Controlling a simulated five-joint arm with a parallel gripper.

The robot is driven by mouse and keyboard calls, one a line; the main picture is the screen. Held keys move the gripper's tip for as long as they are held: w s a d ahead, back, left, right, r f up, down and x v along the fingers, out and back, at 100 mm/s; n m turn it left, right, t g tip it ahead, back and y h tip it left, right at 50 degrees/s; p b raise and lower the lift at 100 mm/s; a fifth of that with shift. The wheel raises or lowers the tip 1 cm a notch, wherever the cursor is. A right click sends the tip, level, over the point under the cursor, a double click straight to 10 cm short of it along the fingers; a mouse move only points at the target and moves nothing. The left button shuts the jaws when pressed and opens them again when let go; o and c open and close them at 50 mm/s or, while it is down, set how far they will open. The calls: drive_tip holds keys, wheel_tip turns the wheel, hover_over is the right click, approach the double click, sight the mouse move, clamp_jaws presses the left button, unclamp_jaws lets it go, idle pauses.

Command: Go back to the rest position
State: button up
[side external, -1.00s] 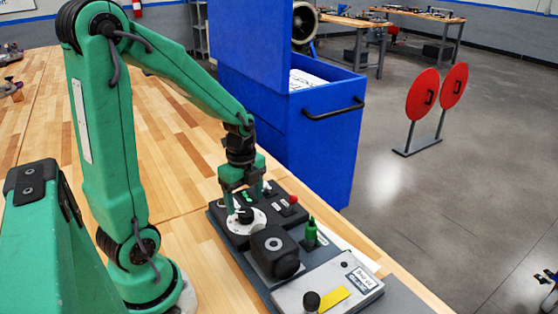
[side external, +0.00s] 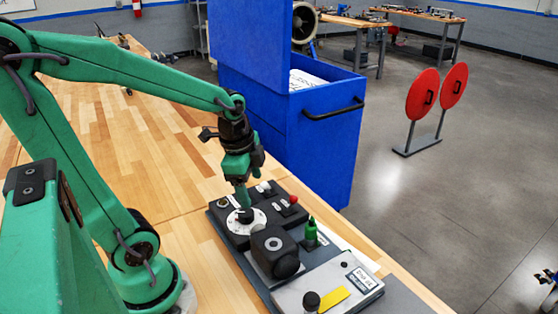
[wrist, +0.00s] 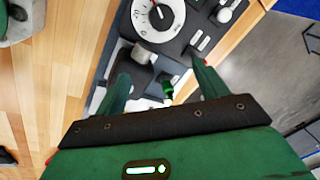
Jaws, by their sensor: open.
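My green gripper (side external: 243,195) hangs pointing down over the back left part of a dark control panel on the wooden table. Its fingers overlap the white dial (side external: 254,224) in the side view, so the exact gap is hard to tell. In the wrist view my gripper (wrist: 160,80) is open, with its two green fingers apart. No object is held between them. The white dial with its knob also shows at the top of the wrist view (wrist: 171,29).
The panel carries a black box (side external: 273,249), a green switch (side external: 310,232), a red button (side external: 293,199) and a grey plate (side external: 352,282). A blue cabinet (side external: 320,150) stands beyond the table's edge. The table (side external: 150,140) behind my arm is mostly clear.

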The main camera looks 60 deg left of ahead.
drive_tip(key=s+d+r+n+t, duration=0.3)
drive_tip(key=s+d+r+n, duration=0.1)
drive_tip(key=r+n, duration=0.3)
drive_tip(key=shift+s+d+r+n, duration=0.25)
drive_tip(key=shift+d+r+n, duration=0.05)
drive_tip(key=shift+d+n, duration=0.65)
drive_tip(key=shift+c, duration=0.2)
